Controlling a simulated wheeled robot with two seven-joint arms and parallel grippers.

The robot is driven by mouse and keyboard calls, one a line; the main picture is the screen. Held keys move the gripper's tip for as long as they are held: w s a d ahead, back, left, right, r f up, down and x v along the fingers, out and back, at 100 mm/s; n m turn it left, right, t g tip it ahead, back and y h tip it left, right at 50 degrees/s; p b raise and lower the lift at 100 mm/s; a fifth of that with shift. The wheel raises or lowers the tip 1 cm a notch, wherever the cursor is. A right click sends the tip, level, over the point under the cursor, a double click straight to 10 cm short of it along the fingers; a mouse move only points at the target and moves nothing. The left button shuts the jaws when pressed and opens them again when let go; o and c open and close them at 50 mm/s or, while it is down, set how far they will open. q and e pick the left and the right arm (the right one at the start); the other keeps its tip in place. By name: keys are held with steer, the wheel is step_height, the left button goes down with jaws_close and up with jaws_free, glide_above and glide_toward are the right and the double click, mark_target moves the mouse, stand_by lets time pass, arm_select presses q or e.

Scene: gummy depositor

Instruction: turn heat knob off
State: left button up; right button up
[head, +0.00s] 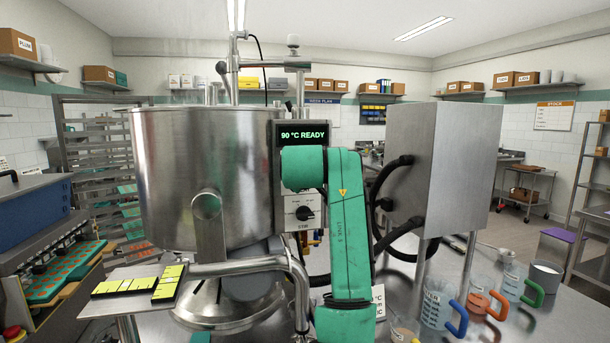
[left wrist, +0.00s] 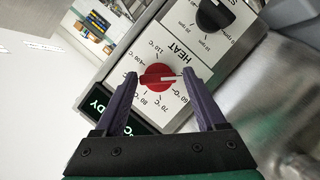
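The red heat knob (left wrist: 157,78) sits on the white control panel in the left wrist view, its white mark pointing to the picture's right. Printed temperatures ring it, and the word HEAT is beside it. My left gripper (left wrist: 160,78) is open, with one purple finger on each side of the knob; contact is not clear. In the head view my green arm hides the heat knob and the gripper. The display (head: 303,135) above reads "90 °C READY". My right gripper is not in view.
A black stir knob (head: 305,213) is on the same panel, beside the heat knob in the left wrist view (left wrist: 213,15). The steel kettle (head: 200,170) stands left of the panel. A steel box (head: 440,165) with black hoses stands right. Jugs (head: 437,305) stand at lower right.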

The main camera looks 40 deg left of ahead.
arm_select(q)
steer(key=shift+o, duration=0.3)
steer(key=shift+r, duration=0.15)
steer(key=b+v, duration=0.4)
steer(key=v, duration=1)
steer(key=shift+s+d, duration=0.15)
steer(key=shift+s, duration=0.1)
